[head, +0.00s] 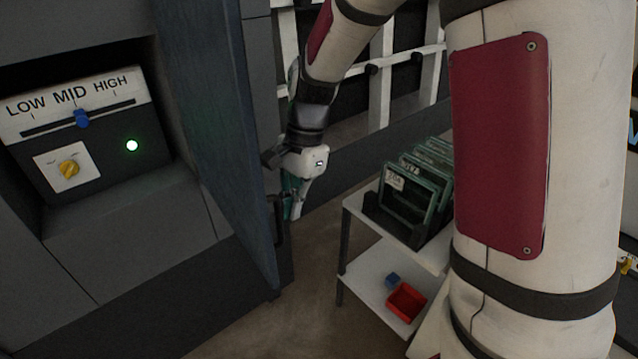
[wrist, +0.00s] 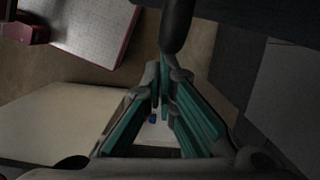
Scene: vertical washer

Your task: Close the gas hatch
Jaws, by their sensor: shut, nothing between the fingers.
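The gas hatch (head: 215,130) is a tall blue-grey door panel in the head view. It stands swung open, edge partly toward me, to the right of a recess with a control panel. A dark bar handle (head: 278,220) is on its right-hand face. My gripper (head: 291,208), with teal fingers, is on that same side, close beside the handle. In the wrist view my gripper (wrist: 163,75) has its fingertips together with nothing between them. A dark rounded bar, apparently the handle (wrist: 177,25), shows just beyond the tips; I cannot tell whether they touch.
The control panel (head: 75,130) has a blue slider at MID, a yellow knob and a lit green light. A white shelf cart (head: 375,290) with dark racks, a red bin (head: 406,302) and a small blue block (head: 393,280) stands right. Floor (head: 300,310) between hatch and cart is clear.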

